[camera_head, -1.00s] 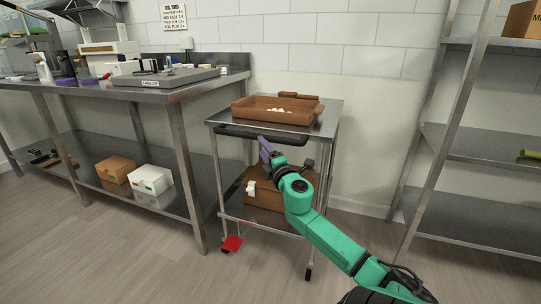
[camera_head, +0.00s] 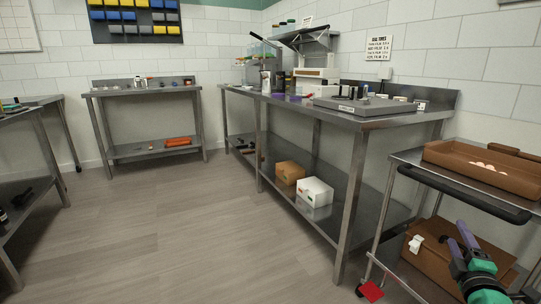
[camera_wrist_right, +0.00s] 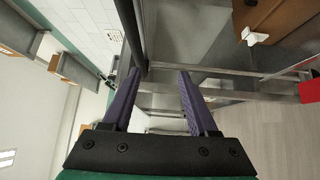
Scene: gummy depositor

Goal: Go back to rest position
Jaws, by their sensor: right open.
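My right gripper (camera_head: 461,236) is at the lower right of the head view, with a green wrist and purple fingers. It is in front of the steel cart (camera_head: 403,163), near the brown case on the cart's lower shelf. In the right wrist view its two purple fingers (camera_wrist_right: 157,88) are apart with nothing between them. The cart's black handle (camera_wrist_right: 134,35) shows beyond the fingers there. My left gripper is not in view.
A brown tray (camera_head: 470,175) with pale pieces lies on the cart top. A brown case (camera_head: 430,262) is below. A long steel table (camera_head: 385,122) stands left of the cart, with an orange box (camera_head: 290,172) and a white box (camera_head: 314,191) on its shelf. The floor (camera_head: 170,225) at left is clear.

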